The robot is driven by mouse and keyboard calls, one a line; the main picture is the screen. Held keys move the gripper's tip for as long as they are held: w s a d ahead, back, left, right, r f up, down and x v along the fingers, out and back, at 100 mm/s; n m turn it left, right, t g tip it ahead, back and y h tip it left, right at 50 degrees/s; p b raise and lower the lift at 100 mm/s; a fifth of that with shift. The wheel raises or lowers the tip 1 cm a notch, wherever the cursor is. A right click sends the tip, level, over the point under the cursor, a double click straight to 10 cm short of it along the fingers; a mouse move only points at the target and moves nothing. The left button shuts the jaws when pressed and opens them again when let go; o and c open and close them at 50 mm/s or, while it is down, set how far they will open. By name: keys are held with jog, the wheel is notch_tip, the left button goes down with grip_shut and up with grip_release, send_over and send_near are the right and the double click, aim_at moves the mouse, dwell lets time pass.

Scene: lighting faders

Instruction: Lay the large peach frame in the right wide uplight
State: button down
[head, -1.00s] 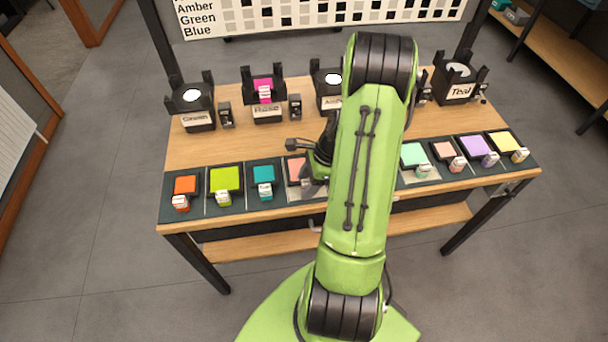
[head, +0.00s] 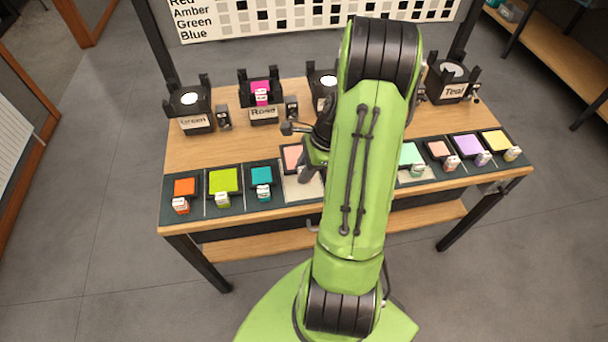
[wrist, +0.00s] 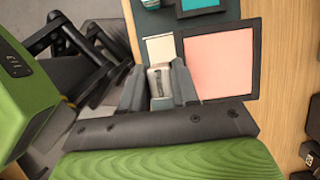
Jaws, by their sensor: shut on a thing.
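My gripper (wrist: 160,88) is shut on the pale handle tab of the large peach frame. In the wrist view the frame (wrist: 220,62) is a flat pink-peach sheet in a dark square border, beside the fingers. In the head view my arm hides most of the gripper; part of the peach frame (head: 292,156) shows left of the arm, above its bare pale slot (head: 303,187). The rightmost uplight (head: 451,92), labelled Teal, stands at the back right of the table with upright black posts and a pale round top.
Uplights labelled Green (head: 194,122) and Rose (head: 264,112) stand at the back left; Rose bears a magenta frame. Another uplight is partly behind my arm. Several coloured frames lie in the front tray (head: 334,202). Bare wood lies between the rows.

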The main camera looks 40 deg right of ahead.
notch_tip(320, 180, up, 16)
jog(key=p, duration=1.2)
jog(key=shift+f, duration=0.15)
jog(key=shift+d+f, duration=0.1)
